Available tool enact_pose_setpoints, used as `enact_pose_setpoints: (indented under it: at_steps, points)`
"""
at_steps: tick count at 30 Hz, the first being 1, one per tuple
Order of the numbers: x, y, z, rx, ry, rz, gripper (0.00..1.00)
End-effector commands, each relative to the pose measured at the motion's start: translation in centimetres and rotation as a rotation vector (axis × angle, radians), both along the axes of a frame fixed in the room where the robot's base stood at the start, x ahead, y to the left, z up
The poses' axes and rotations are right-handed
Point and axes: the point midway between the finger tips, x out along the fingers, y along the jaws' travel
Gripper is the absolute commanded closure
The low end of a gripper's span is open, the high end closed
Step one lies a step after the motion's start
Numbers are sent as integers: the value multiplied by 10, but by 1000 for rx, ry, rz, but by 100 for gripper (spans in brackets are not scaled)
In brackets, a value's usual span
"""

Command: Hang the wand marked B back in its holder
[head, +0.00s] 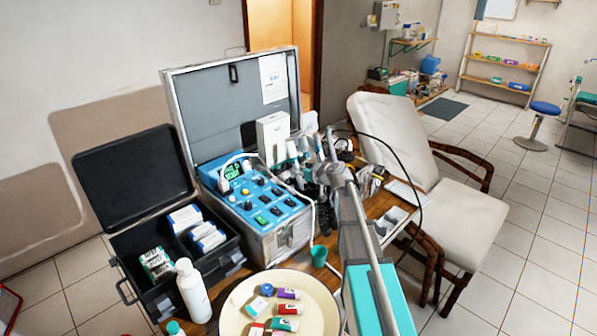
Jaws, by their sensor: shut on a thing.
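My gripper (324,158) is at the right side of the open dental case (280,240), among a cluster of white and grey parts. It is shut on a slim thing that looks like a wand, but my arm and the clutter hide most of it. No letter B is readable. Upright white wand-like pieces (292,149) stand just left of my gripper. The holder cannot be told apart clearly there. A pale hose (311,207) loops from the blue control panel (258,203) and hangs down the right side of the case.
A cream bowl (231,322) with several colored labelled vials is in front. A white bottle (192,290) and an open black box (222,258) are at left. A teal cup (319,256) sits near the case. A white reclining chair (455,212) is at right, with open floor beyond.

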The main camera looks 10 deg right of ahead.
Motion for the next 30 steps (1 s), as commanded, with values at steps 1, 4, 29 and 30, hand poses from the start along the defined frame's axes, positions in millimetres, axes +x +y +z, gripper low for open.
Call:
enact_pose_setpoints:
  at_steps: [1, 4, 29, 30]
  points:
    - [0, 0, -1, 0, 0, 0, 100]
    - [-1, 0, -1, 0, 0, 0, 100]
    - [0, -1, -1, 0, 0, -1, 33]
    - [0, -1, -1, 0, 0, -1, 33]
